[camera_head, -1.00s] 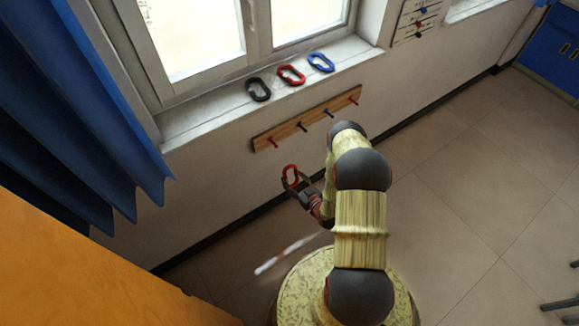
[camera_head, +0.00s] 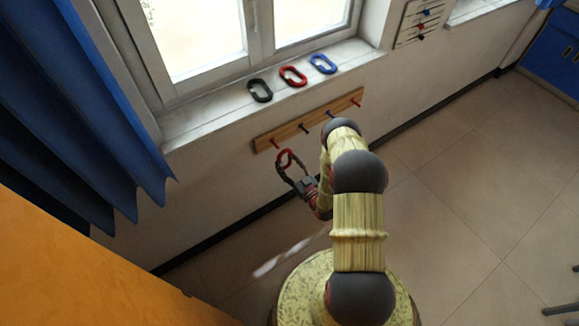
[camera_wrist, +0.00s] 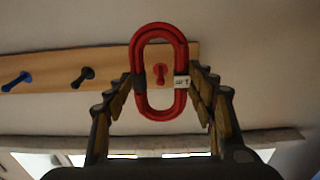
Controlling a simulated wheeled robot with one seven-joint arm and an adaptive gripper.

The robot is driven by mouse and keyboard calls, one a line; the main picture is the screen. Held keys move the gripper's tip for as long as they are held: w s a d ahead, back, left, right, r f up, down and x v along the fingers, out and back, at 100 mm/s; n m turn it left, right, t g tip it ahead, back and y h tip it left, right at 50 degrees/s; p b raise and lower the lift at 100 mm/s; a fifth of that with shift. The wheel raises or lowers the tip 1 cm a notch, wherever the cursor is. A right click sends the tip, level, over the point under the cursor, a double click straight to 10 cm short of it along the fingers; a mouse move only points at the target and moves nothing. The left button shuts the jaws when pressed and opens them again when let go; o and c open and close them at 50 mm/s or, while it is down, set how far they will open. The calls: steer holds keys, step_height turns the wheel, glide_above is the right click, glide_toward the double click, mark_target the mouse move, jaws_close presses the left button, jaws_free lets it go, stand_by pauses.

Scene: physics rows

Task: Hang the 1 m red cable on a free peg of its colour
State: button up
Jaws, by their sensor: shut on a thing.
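My gripper (camera_head: 288,168) is shut on a red cable (camera_head: 284,156), a coiled oval loop, just below the left end of the wooden peg rail. In the wrist view, both fingers of my gripper (camera_wrist: 163,88) pinch the red cable (camera_wrist: 160,30) at its sides. A white tag (camera_wrist: 182,82) on it has small writing, apparently upside down "1 m". A red peg (camera_wrist: 160,72) shows through the loop's opening, bare; I cannot tell whether its tip is inside the loop. That red peg (camera_head: 274,143) is leftmost on the rail in the head view. Another red peg (camera_head: 356,103) is at the right end.
The rail (camera_head: 318,120) also has a black peg (camera_wrist: 84,75) and a blue peg (camera_wrist: 18,80), both bare. Black (camera_head: 260,90), red (camera_head: 293,76) and blue (camera_head: 322,64) cables lie on the windowsill above. A blue curtain (camera_head: 80,120) hangs left.

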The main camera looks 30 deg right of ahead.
steer(key=shift+w+a+f+b, duration=0.1)
steer(key=shift+w+f+b, duration=0.25)
steer(key=shift+w, duration=1)
steer(key=shift+w+f+b, duration=0.2)
steer(key=shift+w+b, duration=0.4)
steer(key=shift+w, duration=0.75)
steer(key=shift+w+a+f+b, duration=0.1)
steer(key=shift+w+f+b, duration=0.25)
steer(key=shift+w, duration=1)
steer(key=shift+w+r, duration=0.1)
steer(key=o, duration=1.4)
steer(key=shift+c, duration=0.2)
steer(key=s, duration=1.2)
steer(key=shift+d, duration=0.25)
